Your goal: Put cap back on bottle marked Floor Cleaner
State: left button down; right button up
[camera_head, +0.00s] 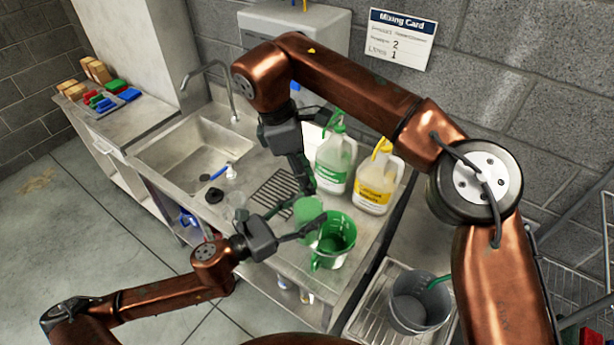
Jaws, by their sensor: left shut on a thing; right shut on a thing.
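A white jug with a green label (332,166) and one with a yellow label (373,190) stand at the back of the counter. The lettering is too small to read, so I cannot tell which is Floor Cleaner. Green and yellow parts show at their tops; whether these are caps is unclear. My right gripper (308,150) is at the left side of the green-labelled jug and seems shut on it, with the contact partly hidden. My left gripper (304,216) is shut on a green translucent cup (307,208) beside the green bucket (337,243). No loose cap is clearly visible.
A sink (190,152) lies to the left, with a blue-handled brush (221,171) and a dark round item (214,195) near its right edge. A drain grate (272,192) is behind my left gripper. A grey bucket (418,302) stands at lower right. A Mixing Card (402,38) hangs on the wall.

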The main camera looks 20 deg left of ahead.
jog(key=m+g, duration=0.1)
jog(key=m, duration=0.4)
jog(key=shift+w+a, duration=0.1)
jog(key=m+g, duration=0.1)
jog(key=m, duration=0.2)
jog(key=shift+m, duration=0.4)
jog(key=o, duration=0.7)
jog(key=shift+w, duration=0.1)
jog(key=shift+r, duration=2.25)
jog(key=shift+c, duration=0.5)
